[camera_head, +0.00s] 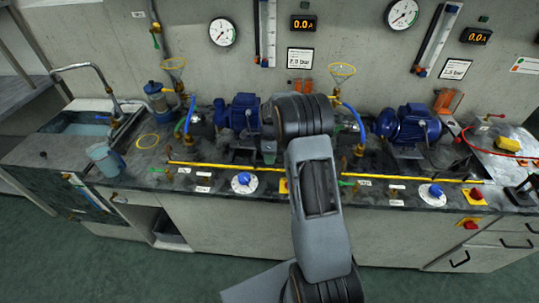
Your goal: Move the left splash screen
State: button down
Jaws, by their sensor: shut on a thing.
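I cannot make out a clear splash screen at the left pump. The left blue pump (243,113) stands on the bench, partly covered on its right by my arm. A thin yellow bar (222,166) runs along the bench in front of the pumps, and my arm crosses it. My arm rises from the bottom of the picture and reaches over the middle of the bench. My gripper does not show; the dark wrist or joint housing hides whatever lies beyond it, including anything held. A flat grey shape at the bottom edge, beside my arm, is unclear.
The right blue pump (408,125) stands on the bench (130,179). A sink (85,123) and a grey jug (104,158) are at the left. Blue-knobbed dials (244,182) line the front edge. A red button (475,195) is at the right. The floor in front is clear.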

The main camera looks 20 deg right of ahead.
jog(key=shift+s+f, duration=0.1)
jog(key=shift+f, duration=0.05)
jog(key=c, duration=1.4)
grip_release()
jog(key=shift+f, duration=0.1)
jog(key=shift+o, duration=1.2)
notch_tip(320, 180, up, 14)
jog(key=w+d, duration=0.1)
jog(key=w, duration=0.1)
jog(key=shift+w+d+f, duration=0.15)
jog(key=shift+w, duration=0.15)
